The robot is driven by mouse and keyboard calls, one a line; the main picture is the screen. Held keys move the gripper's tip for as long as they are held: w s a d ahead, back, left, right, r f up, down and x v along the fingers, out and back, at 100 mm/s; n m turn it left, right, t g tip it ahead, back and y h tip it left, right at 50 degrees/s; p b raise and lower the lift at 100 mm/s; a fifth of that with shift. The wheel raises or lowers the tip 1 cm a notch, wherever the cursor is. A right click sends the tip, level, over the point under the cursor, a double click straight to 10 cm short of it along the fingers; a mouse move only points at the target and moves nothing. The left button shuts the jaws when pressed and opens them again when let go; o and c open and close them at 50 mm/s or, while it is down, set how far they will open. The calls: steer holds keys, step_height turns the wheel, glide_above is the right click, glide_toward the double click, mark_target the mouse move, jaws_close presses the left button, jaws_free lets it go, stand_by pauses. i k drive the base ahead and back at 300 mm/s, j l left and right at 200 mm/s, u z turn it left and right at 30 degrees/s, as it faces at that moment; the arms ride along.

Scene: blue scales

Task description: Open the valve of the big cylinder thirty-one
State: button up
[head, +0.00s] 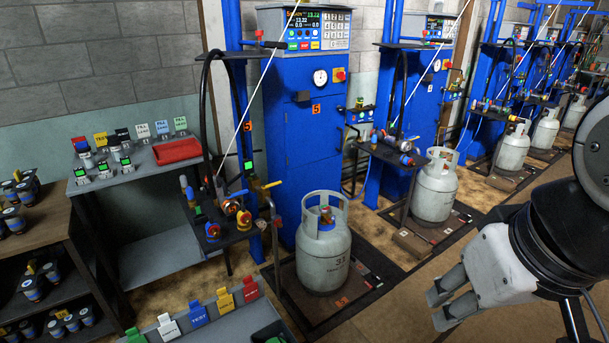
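The big cylinder thirty-one (323,250) is grey, with the number 31 on its side. It stands upright on a dark scale platform in front of a blue scale cabinet. Its valve (326,216) sits inside the collar at the top and shows orange-red; it is too small to tell whether it is open. My gripper (440,308) is at the lower right, to the right of the cylinder and apart from it. Its two grey fingers are seen from the side with a gap between them, and nothing shows between them.
A small shelf with hoses and fittings (228,222) stands left of the cylinder. Another grey cylinder (436,185) stands behind to the right, with more scales beyond. A grey table with a red tray (178,151) is at left. Bare floor (395,310) lies between the cylinder and my gripper.

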mark_target(324, 208)
steer(key=i+l+z, duration=0.2)
steer(key=i+z, duration=0.15)
steer(key=i, duration=0.2)
steer(key=i+l+z, duration=0.1)
steer(key=i, duration=0.3)
steer(key=i+l, duration=0.15)
steer(key=i, duration=0.3)
steer(key=i+l+u, duration=0.1)
steer(key=i+u, duration=0.2)
steer(key=u, duration=0.2)
steer(key=i+l+u, duration=0.25)
steer(key=u, duration=0.2)
steer(key=i+l+u, duration=0.2)
steer(key=u, duration=0.3)
